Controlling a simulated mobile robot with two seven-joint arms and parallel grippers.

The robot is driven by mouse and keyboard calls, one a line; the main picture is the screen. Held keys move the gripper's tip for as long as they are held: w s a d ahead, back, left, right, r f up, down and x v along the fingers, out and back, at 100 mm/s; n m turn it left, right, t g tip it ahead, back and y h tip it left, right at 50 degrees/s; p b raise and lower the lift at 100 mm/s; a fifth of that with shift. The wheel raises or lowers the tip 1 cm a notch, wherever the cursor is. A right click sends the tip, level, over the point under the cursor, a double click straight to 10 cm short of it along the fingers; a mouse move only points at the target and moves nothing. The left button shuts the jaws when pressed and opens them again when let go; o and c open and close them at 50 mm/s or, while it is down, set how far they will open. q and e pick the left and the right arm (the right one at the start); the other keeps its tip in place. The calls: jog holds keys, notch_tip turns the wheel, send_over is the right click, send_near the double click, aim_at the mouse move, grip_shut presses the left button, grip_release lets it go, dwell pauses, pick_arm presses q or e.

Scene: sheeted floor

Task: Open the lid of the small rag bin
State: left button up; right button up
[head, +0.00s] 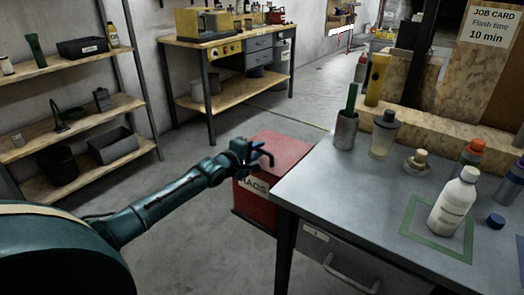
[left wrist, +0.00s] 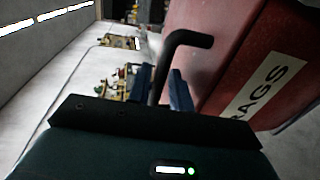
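The small red rag bin (head: 290,150) stands on the floor left of the workbench, its RAGS label on the front. Its lid looks down, lying flat on top. A black bent lid handle (head: 266,155) sticks out at the bin's near left side. In the left wrist view the handle (left wrist: 188,38) runs down between my blue fingers. My left gripper (head: 248,152) is at the handle, with a finger on each side and little or no gap; it looks shut on it. The red bin (left wrist: 225,50) fills the upper right of that view. My right gripper is not in view.
The grey workbench (head: 345,195) stands close right of the bin, with a white bottle (head: 452,203), a cup (head: 346,130) and other containers on it. A shelf (head: 70,125) stands at left and a wooden table (head: 225,42) behind. The floor between them is clear.

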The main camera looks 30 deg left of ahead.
pick_arm(q)
jog(key=shift+x, duration=1.45)
jog(key=shift+c, duration=0.2)
grip_shut()
